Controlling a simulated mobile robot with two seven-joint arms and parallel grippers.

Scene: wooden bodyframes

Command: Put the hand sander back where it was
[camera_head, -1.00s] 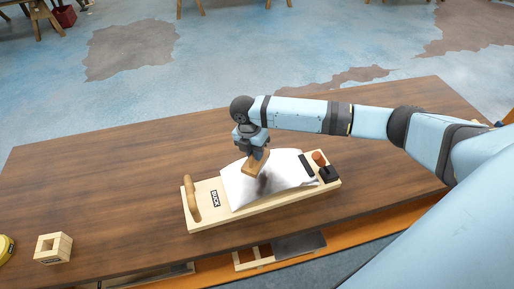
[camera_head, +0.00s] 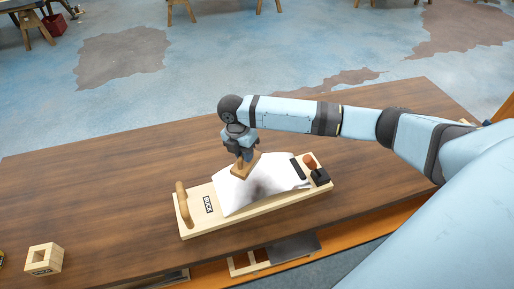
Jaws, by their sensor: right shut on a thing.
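The hand sander appears to be the small tan wooden block (camera_head: 246,164) in the head view. My right gripper (camera_head: 241,152) points down and is shut on it. The block is tilted and appears to be above the far edge of a white curved sheet (camera_head: 268,192), with a dark shadow or smudge on the sheet below it. The sheet lies on a pale wooden board (camera_head: 224,225) marked "BUCK", with a rounded wooden handle (camera_head: 183,204) at its left end. My left gripper is not in view.
A black block (camera_head: 320,177) and a reddish-brown knob (camera_head: 309,161) are at the board's right end. The table left of the board is mostly clear.

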